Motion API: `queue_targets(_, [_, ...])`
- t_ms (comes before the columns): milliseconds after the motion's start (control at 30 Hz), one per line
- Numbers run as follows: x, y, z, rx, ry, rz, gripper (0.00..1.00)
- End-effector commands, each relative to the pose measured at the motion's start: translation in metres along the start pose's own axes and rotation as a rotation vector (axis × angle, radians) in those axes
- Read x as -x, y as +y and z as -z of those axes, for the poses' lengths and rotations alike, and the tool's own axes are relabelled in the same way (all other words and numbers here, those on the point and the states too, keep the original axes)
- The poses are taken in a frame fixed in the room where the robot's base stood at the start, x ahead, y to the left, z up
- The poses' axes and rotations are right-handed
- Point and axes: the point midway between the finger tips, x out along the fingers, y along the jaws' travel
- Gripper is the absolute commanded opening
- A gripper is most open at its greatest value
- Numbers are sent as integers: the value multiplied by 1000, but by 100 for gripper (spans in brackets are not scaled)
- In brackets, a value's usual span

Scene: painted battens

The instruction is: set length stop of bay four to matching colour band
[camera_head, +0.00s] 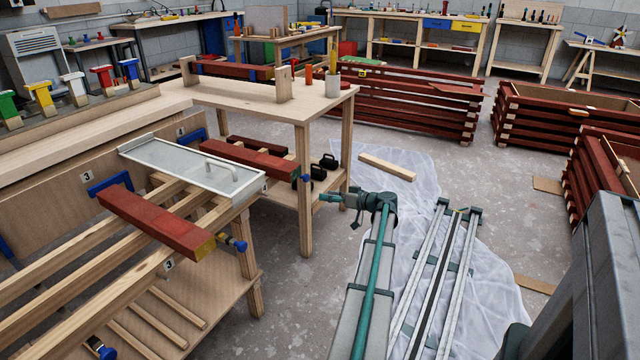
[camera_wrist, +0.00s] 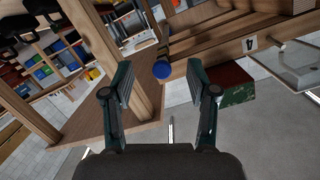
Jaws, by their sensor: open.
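My gripper (camera_head: 328,198) is open and empty in front of the bay-four end of the rack. In the wrist view its fingers (camera_wrist: 159,88) stand apart, with a round blue knob (camera_wrist: 161,69) beyond the gap. That knob also shows in the head view (camera_head: 305,178). The bay-four red batten (camera_head: 248,160) has a green end (camera_wrist: 235,92) in the wrist view. A "4" label (camera_wrist: 249,43) is on the wood beside it. Coloured T-shaped pieces, green, yellow (camera_head: 40,95), white, red and blue, stand along the back left ledge. I cannot tell which part is the length stop.
The bay-three red batten (camera_head: 150,218) has a yellow end. A wooden table (camera_head: 225,95) stands behind. Floor sheeting (camera_head: 400,165) and stacked red frames (camera_head: 400,100) lie right.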

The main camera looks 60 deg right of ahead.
Motion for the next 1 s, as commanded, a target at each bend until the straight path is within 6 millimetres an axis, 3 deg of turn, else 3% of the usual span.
queue_targets(33, [-3, 3, 16, 63, 47, 18, 58])
queue_targets(200, [-2, -3, 39, 262, 163, 39, 58])
queue_targets(467, [-8, -5, 40, 386, 171, 33, 58])
queue_targets(1000, [-89, -9, 51, 382, 170, 34, 58])
